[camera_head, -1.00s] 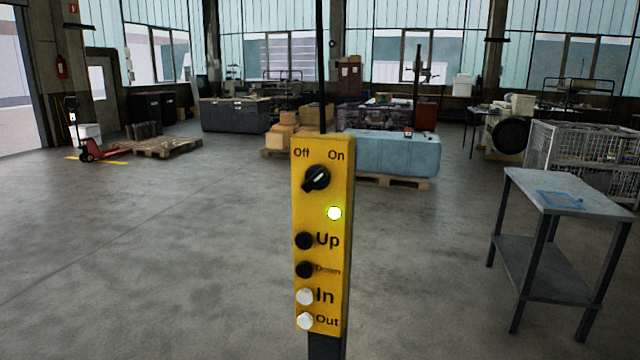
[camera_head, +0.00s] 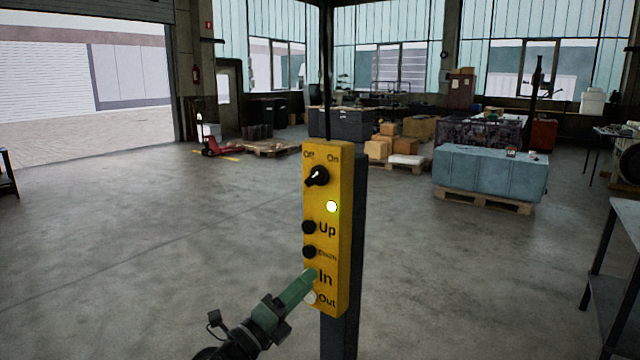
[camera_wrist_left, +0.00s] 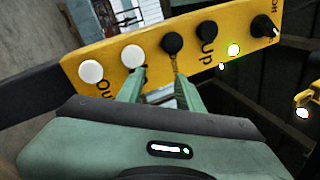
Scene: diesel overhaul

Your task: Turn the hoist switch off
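The yellow hoist control box (camera_head: 343,200) hangs upright in the middle of the head view. Its black rotary switch (camera_head: 317,176) is near the top, below the "Off" and "On" labels, with its white mark pointing up-right towards "On". The green light (camera_head: 331,207) below it is lit. My left gripper (camera_head: 309,280) is at the lower left of the box by the "In" button, well below the switch. In the left wrist view its fingers (camera_wrist_left: 160,82) are apart with nothing between them, and the switch (camera_wrist_left: 263,27) is at the upper right. My right gripper is not in view.
Up, Down, In and Out buttons (camera_head: 311,298) line the lower box. A dark post stands behind it. A grey metal table (camera_head: 625,225) is at the right, and a blue block on a pallet (camera_head: 490,174) is farther back.

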